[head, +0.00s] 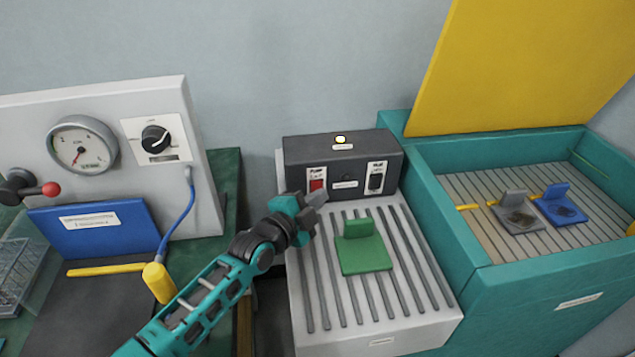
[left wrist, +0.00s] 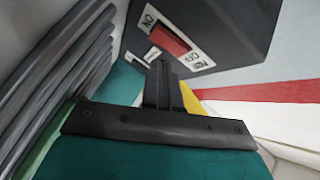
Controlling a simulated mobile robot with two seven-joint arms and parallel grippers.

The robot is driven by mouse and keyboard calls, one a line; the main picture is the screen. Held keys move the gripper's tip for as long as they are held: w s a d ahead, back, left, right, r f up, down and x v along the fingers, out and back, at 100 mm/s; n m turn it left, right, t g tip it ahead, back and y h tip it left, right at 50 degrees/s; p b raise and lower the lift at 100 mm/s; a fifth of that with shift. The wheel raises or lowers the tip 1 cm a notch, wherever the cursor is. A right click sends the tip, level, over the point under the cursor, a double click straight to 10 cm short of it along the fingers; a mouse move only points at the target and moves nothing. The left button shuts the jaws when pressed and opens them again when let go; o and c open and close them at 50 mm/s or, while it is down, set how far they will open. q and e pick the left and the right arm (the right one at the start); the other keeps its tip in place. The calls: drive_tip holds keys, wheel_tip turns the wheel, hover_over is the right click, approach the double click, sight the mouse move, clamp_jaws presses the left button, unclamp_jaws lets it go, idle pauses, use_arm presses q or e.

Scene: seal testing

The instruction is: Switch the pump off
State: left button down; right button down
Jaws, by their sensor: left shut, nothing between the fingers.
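The pump box (head: 342,162) is a dark grey block at the back of a light grey ribbed unit. A red rocker switch (head: 317,182) sits on the left of its front face, and a black switch (head: 376,178) on the right. My left gripper (head: 318,198) is shut and empty, just in front of and slightly below the red switch. In the left wrist view the red switch (left wrist: 169,40) lies beyond the fingertips (left wrist: 160,66), between ON and OFF lettering. Contact cannot be told. My right gripper is not in view.
A green bracket (head: 365,255) stands on the ribbed top right of my gripper. A teal bin (head: 480,255) with a raised yellow lid (head: 520,60) is at the right.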

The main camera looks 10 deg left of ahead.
use_arm(q)
drive_tip(key=shift+s+d, duration=0.1)
drive_tip(key=shift+s, duration=0.05)
drive_tip(key=shift+s, duration=0.1)
drive_tip(key=s+p, duration=0.1)
drive_tip(key=s+d+p, duration=0.1)
drive_tip(key=s, duration=0.1)
drive_tip(key=shift+d+f, duration=0.1)
drive_tip(key=shift+d, duration=0.05)
drive_tip(key=shift+s+d+f+p, duration=0.15)
drive_tip(key=shift+s+d+p, duration=0.15)
drive_tip(key=shift+s+p, duration=0.35)
drive_tip(key=shift+s+f, duration=0.1)
drive_tip(key=shift+s, duration=0.05)
